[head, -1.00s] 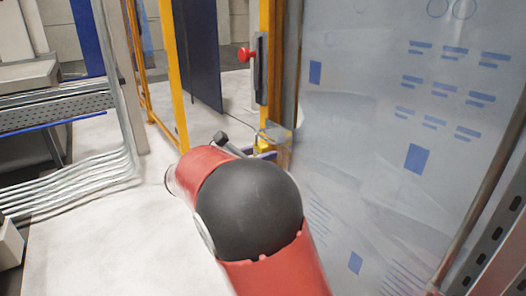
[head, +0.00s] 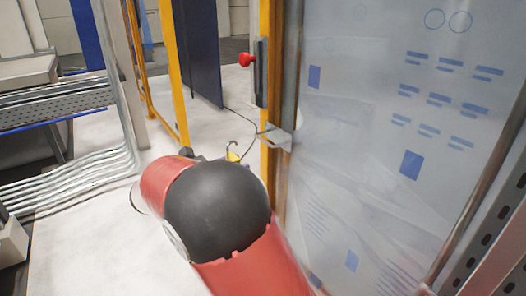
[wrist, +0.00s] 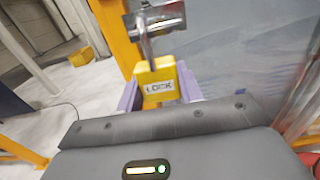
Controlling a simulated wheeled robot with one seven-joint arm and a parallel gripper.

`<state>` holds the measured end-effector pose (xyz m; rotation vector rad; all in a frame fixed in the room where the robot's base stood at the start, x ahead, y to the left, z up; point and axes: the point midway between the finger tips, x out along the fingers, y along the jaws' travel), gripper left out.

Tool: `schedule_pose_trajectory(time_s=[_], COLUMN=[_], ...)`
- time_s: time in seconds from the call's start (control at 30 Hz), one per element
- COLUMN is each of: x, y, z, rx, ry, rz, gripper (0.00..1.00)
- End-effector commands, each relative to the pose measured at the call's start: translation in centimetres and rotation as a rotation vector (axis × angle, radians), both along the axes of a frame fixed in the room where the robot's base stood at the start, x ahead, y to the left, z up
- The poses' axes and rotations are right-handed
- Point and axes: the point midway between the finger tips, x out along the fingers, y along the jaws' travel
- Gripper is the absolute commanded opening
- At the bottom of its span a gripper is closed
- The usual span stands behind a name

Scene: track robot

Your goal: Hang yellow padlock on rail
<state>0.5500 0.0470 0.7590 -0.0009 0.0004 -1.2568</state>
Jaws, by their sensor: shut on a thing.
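The yellow padlock (wrist: 158,88), marked LOCK, sits between the purple fingers of my gripper (wrist: 158,92) in the wrist view. My gripper is shut on its body. In the head view the padlock (head: 233,156) shows small beyond my arm, which hides most of the gripper. I cannot clearly tell which part is the rail.
The yellow post (head: 266,85) carries a red knob (head: 246,59). A large translucent panel (head: 395,110) with blue markings stands close on the right. A dark cable hangs near the post. Pale floor (head: 90,180) is open at left, beside bent metal pipes (head: 70,180).

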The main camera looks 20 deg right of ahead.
Motion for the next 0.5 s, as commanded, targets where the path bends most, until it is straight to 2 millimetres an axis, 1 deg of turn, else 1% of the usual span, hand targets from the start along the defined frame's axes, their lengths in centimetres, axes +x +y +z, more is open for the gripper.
schedule_pose_trajectory(time_s=[0.03,0.4,0.5], x=[-0.1,-1.0,-1.2], y=[0.5,3.3,3.7], z=[0.2,0.2,0.2], rx=[0.0,-0.001,0.0], ry=[0.0,-0.001,-0.001], rz=[0.003,0.002,0.001], gripper=[0.12,0.12,0.12])
